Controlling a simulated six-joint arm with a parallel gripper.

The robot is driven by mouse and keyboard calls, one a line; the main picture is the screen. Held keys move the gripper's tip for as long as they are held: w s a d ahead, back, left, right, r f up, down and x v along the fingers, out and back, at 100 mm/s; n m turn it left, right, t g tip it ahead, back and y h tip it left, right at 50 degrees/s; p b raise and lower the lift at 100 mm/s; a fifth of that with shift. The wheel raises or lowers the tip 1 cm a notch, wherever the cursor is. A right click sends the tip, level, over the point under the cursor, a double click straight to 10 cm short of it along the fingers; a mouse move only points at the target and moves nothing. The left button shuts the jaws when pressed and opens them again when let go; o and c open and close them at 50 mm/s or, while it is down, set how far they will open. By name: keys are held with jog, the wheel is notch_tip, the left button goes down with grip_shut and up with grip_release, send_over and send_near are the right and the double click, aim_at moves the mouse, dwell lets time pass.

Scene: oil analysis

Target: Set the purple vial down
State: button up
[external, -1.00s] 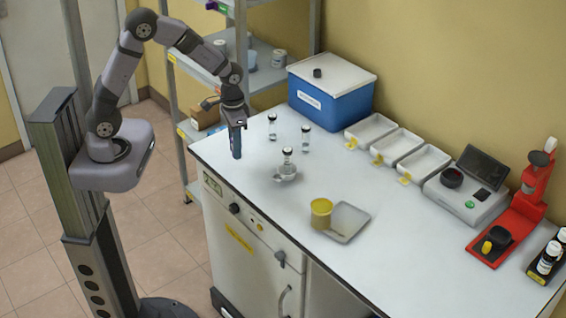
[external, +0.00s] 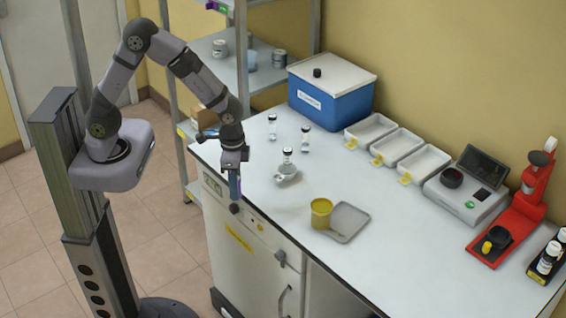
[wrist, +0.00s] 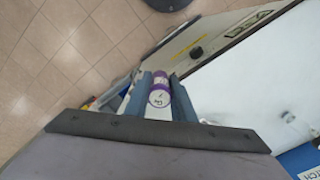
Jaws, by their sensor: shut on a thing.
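The purple vial (wrist: 159,88) is between the two blue fingers of my gripper (wrist: 163,97) in the wrist view, its round white end facing the camera. My gripper is shut on it. In the external view my gripper (external: 235,187) points down at the front left edge of the white bench (external: 400,215), and only a thin purple sliver shows beside the fingers. The gap between the vial and the bench cannot be judged. In the wrist view, floor lies to the left of the vial and bench top to the right.
Several small clear vials, one of them (external: 305,134), stand right of my gripper, near a small grey holder (external: 286,175). A yellow cup (external: 320,213) and grey tray (external: 347,222) are farther right. A blue box (external: 330,100) stands behind. A shelf rack (external: 245,75) is at the back left.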

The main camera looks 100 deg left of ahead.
dwell(0.7)
jog(key=w+a+r+m, duration=0.3)
jog(key=w, duration=0.7)
jog(key=w+a+r+m, duration=0.3)
jog(key=w+a, duration=0.1)
jog(key=w, duration=0.6)
jog(key=shift+w+r+m, duration=0.2)
jog(key=shift+w+m, duration=0.2)
jog(key=shift+a, duration=0.1)
jog(key=shift+f+p, duration=1.35)
jog(key=shift+f, duration=3.65)
